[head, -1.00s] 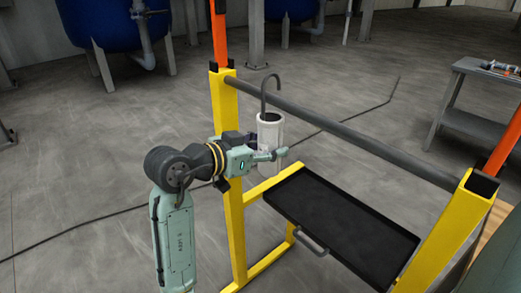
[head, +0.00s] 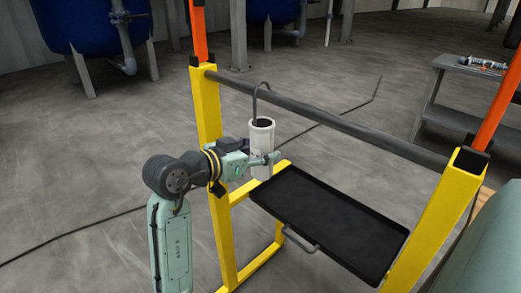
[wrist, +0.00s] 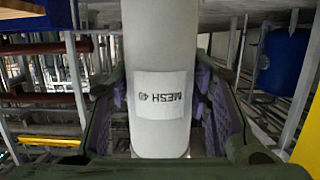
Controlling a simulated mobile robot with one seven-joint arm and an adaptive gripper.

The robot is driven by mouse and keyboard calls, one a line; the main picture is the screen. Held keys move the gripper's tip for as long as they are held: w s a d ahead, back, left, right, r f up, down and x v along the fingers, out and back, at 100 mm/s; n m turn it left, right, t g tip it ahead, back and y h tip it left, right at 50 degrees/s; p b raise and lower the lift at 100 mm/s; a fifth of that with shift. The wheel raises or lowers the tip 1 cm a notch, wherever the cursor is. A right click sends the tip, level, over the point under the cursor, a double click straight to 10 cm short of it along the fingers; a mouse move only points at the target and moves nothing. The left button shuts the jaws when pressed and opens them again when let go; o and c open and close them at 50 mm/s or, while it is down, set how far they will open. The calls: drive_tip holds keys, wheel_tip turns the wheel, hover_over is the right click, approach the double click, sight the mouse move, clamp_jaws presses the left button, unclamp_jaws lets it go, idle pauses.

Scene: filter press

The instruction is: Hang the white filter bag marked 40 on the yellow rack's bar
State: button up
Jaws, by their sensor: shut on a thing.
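The white filter bag (head: 261,140) hangs upright in my gripper (head: 268,160), with a dark curved hook (head: 255,98) rising from its open top. In the wrist view, the bag (wrist: 160,45) stands between both fingers, and its label reads "MESH 40", upside down in the picture. The gripper is shut on the bag's body. The grey bar (head: 340,122) of the yellow rack (head: 206,110) runs across behind the bag's top. The hook's bend shows just above the bar and overlaps it near its left end. I cannot tell whether the hook touches the bar.
A black tray (head: 330,218) with a handle sits low in the rack, below and right of the bag. Orange uprights (head: 198,30) top the yellow posts. A grey bench (head: 470,95) stands behind at right. Most of the bar to the right is bare.

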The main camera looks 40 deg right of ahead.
idle(0.3)
drive_tip(key=o, duration=1)
drive_tip(key=shift+o, duration=0.2)
drive_tip(key=shift+f, duration=0.1)
drive_tip(key=shift+a, duration=0.1)
